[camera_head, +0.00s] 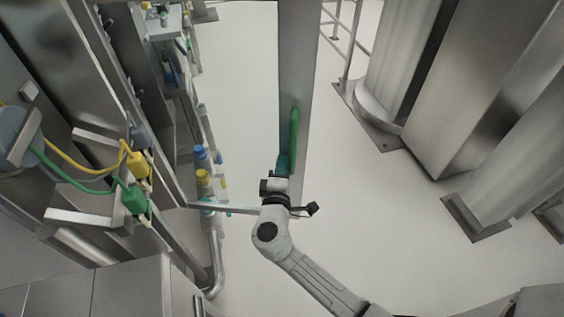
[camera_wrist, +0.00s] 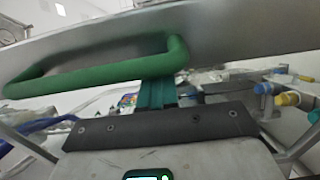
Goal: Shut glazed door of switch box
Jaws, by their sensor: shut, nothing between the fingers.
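A long grey panel (camera_head: 297,60) with a green bar handle (camera_head: 294,128) stands out in the aisle, apart from the row of cabinets at left. I take it to be the door; its glazing cannot be made out. In the wrist view the panel (camera_wrist: 240,30) crosses the top, with the green handle (camera_wrist: 100,70) on its near face. My gripper (camera_head: 284,164) is at the handle's near end. Its teal fingers (camera_wrist: 157,92) are shut and empty, close to the handle's right end; I cannot tell whether they touch it.
Steel cabinets (camera_head: 90,60) with yellow (camera_head: 138,165) and green (camera_head: 133,200) plugs stand at left. Blue- and yellow-capped fittings (camera_head: 202,165) line their edge. A thin bar (camera_head: 235,208) reaches from there towards my wrist. Large columns (camera_head: 400,70) stand at right. Pale floor (camera_head: 240,90) lies clear between.

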